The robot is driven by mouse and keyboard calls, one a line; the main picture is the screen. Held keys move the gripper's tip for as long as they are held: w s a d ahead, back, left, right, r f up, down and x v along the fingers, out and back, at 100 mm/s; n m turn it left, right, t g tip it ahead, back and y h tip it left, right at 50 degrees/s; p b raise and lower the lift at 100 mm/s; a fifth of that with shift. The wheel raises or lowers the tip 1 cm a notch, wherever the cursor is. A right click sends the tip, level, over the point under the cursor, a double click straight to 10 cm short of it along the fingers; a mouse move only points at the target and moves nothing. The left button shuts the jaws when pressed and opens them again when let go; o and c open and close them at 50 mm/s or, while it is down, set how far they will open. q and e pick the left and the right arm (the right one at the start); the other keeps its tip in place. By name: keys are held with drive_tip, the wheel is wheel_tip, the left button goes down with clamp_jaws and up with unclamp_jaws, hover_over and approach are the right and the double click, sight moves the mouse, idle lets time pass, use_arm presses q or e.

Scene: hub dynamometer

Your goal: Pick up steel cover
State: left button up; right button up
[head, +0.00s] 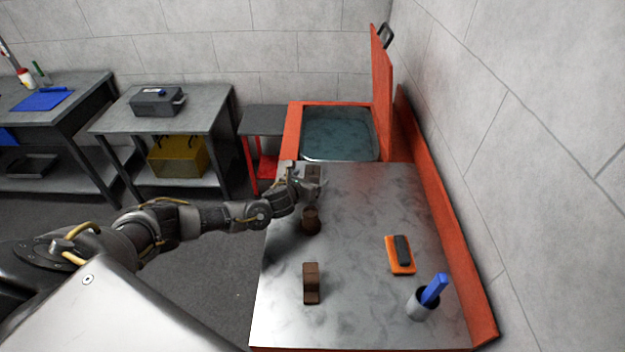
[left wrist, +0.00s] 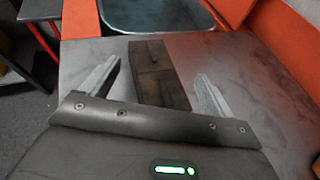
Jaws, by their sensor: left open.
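No part is plainly marked as the steel cover. A dark brown block (head: 313,171) stands on the steel tabletop (head: 365,200) near the basin. In the left wrist view the block (left wrist: 158,78) shows two faces with small dark recesses and lies between the two fingers. My left gripper (head: 306,180) is open around the block, with a gap on both sides. It also shows in the left wrist view (left wrist: 158,72). A round brown part (head: 310,221) and another brown block (head: 311,283) sit nearer on the tabletop. My right gripper is out of view.
A basin of liquid (head: 338,133) with a raised orange lid (head: 382,85) is at the tabletop's far end. An orange brush (head: 400,255) and a grey cup (head: 421,304) with a blue item stand on the right. An orange rim (head: 440,200) borders the wall side.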

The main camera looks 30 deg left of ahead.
use_arm(q)
drive_tip(key=shift+w+f, duration=0.1)
drive_tip(key=shift+w, duration=0.2)
drive_tip(key=shift+s, duration=0.1)
drive_tip(key=c, duration=1.6)
